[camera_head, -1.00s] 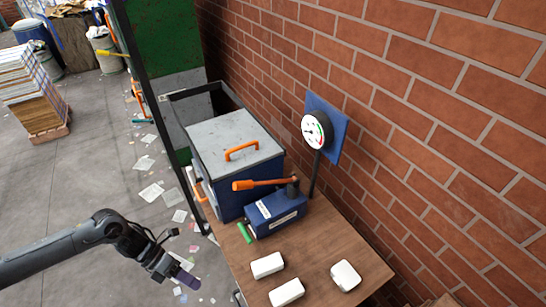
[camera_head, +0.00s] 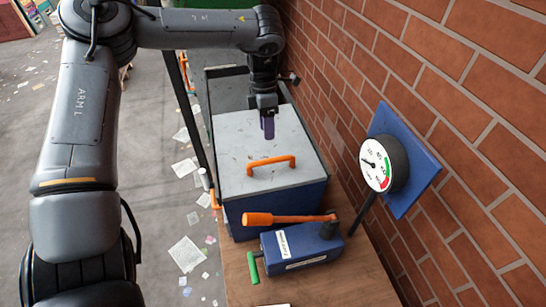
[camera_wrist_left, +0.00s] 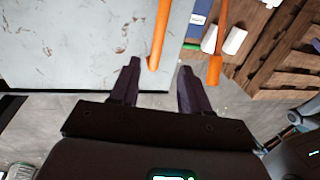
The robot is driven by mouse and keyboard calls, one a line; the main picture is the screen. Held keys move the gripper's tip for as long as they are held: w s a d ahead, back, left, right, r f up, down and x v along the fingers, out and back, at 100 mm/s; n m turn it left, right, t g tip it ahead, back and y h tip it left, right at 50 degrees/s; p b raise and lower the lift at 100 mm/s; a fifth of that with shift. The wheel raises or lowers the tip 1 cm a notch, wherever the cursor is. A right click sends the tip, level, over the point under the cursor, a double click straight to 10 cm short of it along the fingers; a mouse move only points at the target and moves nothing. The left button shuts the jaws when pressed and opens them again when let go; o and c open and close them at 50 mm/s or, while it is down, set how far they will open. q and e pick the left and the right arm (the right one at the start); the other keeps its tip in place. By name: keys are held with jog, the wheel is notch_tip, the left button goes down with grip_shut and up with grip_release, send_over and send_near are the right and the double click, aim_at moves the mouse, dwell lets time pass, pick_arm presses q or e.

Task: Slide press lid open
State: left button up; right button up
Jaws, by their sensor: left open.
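The press is a blue box (camera_head: 262,213) with a grey scuffed lid (camera_head: 240,140) carrying an orange bar handle (camera_head: 271,164). A dark opening shows behind the lid's far edge, inside a dark frame. My left gripper (camera_head: 267,128) points down over the lid, just behind the handle. In the left wrist view my left gripper (camera_wrist_left: 160,68) has its two dark fingers apart, with the end of the orange handle (camera_wrist_left: 160,30) appearing between the tips. I cannot tell whether they touch it. My right gripper is not in view.
A blue unit (camera_head: 300,247) with an orange lever (camera_head: 285,218) and a green grip (camera_head: 253,267) sits in front of the press on a wooden table (camera_head: 345,282). A gauge (camera_head: 377,165) on a blue plate is beside the brick wall (camera_head: 460,100). Papers litter the floor.

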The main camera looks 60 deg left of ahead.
pick_arm(q)
jog(key=f, duration=0.3)
jog(key=d+f, duration=0.1)
jog(key=f, duration=0.6)
jog(key=shift+s+d+f+p, duration=0.25)
jog(key=shift+d+f+p, duration=0.05)
jog(key=shift+d+p, duration=0.05)
grip_shut()
